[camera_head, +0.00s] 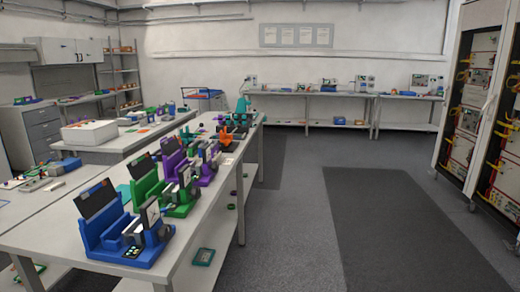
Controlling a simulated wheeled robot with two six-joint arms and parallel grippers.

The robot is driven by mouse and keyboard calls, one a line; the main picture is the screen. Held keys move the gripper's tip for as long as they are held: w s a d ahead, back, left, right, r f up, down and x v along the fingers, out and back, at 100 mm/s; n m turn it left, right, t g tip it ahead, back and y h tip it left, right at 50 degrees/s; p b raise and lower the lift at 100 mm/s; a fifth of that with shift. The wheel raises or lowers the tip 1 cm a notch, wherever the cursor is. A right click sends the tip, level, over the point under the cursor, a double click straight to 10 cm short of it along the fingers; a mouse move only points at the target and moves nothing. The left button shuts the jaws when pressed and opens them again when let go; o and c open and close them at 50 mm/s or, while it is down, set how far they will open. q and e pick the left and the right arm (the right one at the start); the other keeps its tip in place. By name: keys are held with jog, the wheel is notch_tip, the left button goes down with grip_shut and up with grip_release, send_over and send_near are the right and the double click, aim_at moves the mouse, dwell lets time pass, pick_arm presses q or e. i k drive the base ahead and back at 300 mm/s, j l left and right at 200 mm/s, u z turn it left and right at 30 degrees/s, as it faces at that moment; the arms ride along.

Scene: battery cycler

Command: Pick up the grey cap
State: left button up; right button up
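I cannot make out a grey cap for certain at this size. A blue battery cycler fixture (105,246) stands at the near end of the long bench (205,222), with small grey parts in its middle. A green fixture (146,189), a purple fixture (173,157) and an orange part (225,137) stand in a row behind it on the same bench. Neither of my grippers is in view.
A second bench with a white box (90,133) is at the left. Benches (310,95) line the back wall. A rack with yellow cables (478,110) stands at the right. The floor with a dark mat (400,215) is clear.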

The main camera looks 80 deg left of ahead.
aim_at(194, 142)
jog(key=u, duration=3.2)
